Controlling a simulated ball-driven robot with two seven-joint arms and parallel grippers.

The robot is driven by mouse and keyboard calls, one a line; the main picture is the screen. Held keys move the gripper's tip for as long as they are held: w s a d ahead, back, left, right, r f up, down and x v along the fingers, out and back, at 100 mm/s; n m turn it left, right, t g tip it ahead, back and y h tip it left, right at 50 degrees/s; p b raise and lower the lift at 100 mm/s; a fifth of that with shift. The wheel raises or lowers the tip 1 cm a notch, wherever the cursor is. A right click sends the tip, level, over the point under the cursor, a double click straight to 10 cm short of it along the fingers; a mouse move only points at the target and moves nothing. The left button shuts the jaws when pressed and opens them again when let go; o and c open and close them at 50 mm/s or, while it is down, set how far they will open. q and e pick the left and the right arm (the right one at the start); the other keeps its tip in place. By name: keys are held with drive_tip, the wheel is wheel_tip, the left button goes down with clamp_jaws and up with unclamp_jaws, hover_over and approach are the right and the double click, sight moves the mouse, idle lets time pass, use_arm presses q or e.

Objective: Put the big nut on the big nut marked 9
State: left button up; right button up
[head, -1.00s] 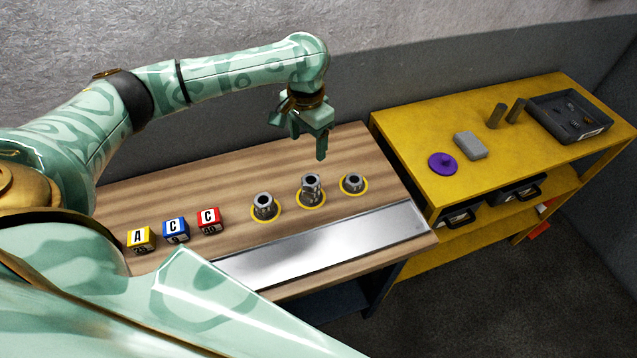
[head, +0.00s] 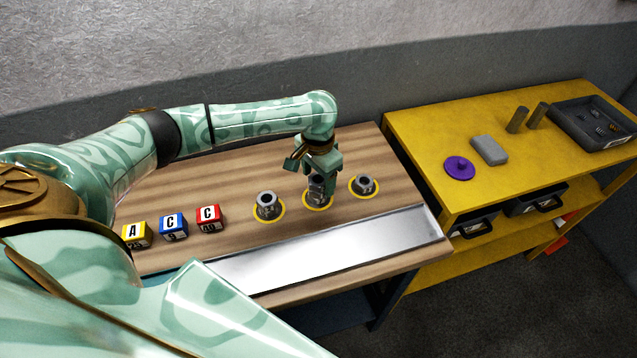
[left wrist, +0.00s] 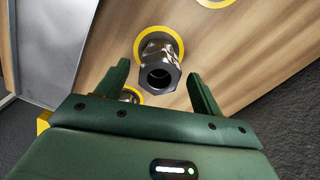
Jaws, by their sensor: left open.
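Three grey metal nuts stand in yellow rings on the wooden bench: a left nut (head: 267,202), a taller middle piece (head: 317,190) that looks like nuts stacked, and a right nut (head: 365,184). I cannot read a 9 on any of them. My left gripper (head: 318,172) is open just over the middle piece and hides part of it. In the left wrist view the middle piece (left wrist: 158,72) stands between the two open fingers, its hole facing the camera. Another nut (left wrist: 130,95) is partly hidden behind the gripper. My right gripper is out of view.
A metal strip (head: 330,250) runs along the front. A yellow shelf (head: 420,150) at the right holds a purple knobbed disc (head: 459,168), a grey block and a dark tray.

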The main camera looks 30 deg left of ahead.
use_arm(q)
drive_tip(key=shift+r, duration=0.1)
drive_tip(key=c, duration=1.3)
drive_tip(key=shift+r, duration=0.1)
